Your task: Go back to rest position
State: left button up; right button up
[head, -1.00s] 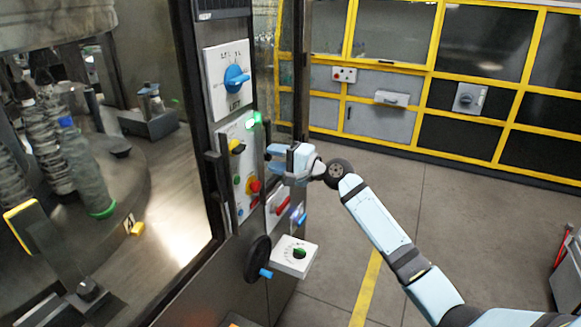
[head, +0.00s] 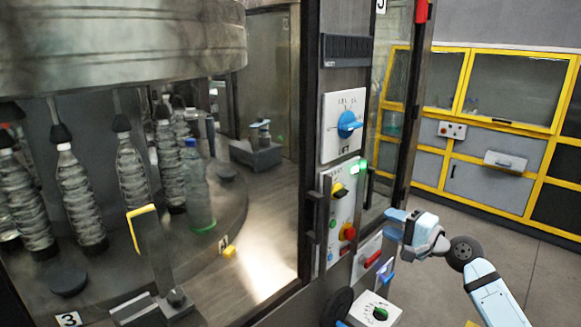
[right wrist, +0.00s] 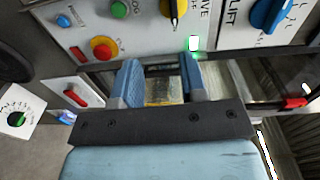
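My right gripper (head: 392,226) is beside the right edge of the machine's control panel (head: 342,215) in the head view. In the right wrist view its two blue fingers (right wrist: 160,80) stand apart, with no object held between them. The panel has a yellow-and-black selector (head: 339,189), a red knob (head: 347,232) and a lit green lamp (head: 360,167). A blue dial marked LIFT (head: 348,124) is above it. My left gripper is in neither view.
Several clear bottles (head: 82,195) stand on a round carousel (head: 235,210) inside the machine. A white box with a green knob (head: 380,313) juts out below the panel. Yellow-framed cabinets (head: 500,155) line the back. Grey floor (head: 545,275) is open at the right.

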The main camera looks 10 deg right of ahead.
jog(key=s+a+f+n+g+h, duration=0.1)
jog(key=s+a+f+n+h, duration=0.1)
jog(key=s+f, duration=0.45)
jog(key=s+a+f+n+h, duration=0.15)
jog(key=s+f, duration=0.25)
jog(key=f, duration=0.6)
jog(key=s+a+f+n+g+h, duration=0.1)
jog(key=s+a+f+n, duration=0.15)
jog(key=s+f, duration=0.45)
jog(key=s+a+f+n+h, duration=0.1)
jog(key=s+a+f+n, duration=0.1)
jog(key=s+f, duration=0.4)
jog(key=s+a+f+n+g+h, duration=0.1)
jog(key=s+f+n, duration=0.4)
jog(key=s, duration=0.7)
jog(key=shift+a+f+h, duration=0.5)
jog(key=shift+a+h, duration=0.05)
jog(key=shift+a, duration=0.6)
jog(key=shift+c, duration=0.4)
